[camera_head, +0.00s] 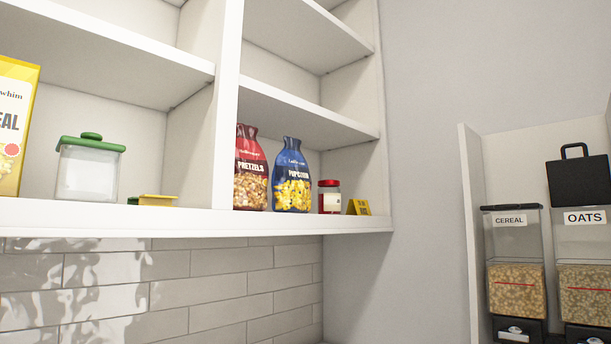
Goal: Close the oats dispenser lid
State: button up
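The oats dispenser (584,250) stands at the far right, in a white shelf unit. It is a clear container with an "OATS" label, partly filled with oats, and a black base. Its black lid (580,183) with a loop handle stands up above the container, so it looks raised open. The right side of the dispenser is cut off by the picture edge. My gripper is not in view.
A cereal dispenser (515,260) with a flat, shut black lid stands just left of the oats one. A white side panel (475,240) borders it. White wall shelves (190,218) hold a green-lidded jar (88,172), pretzels (251,170), popcorn (291,176) and a red-lidded jar (329,198).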

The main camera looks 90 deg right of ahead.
aim_at(586, 181)
jog(key=k+z, duration=0.15)
jog(key=z, duration=2.6)
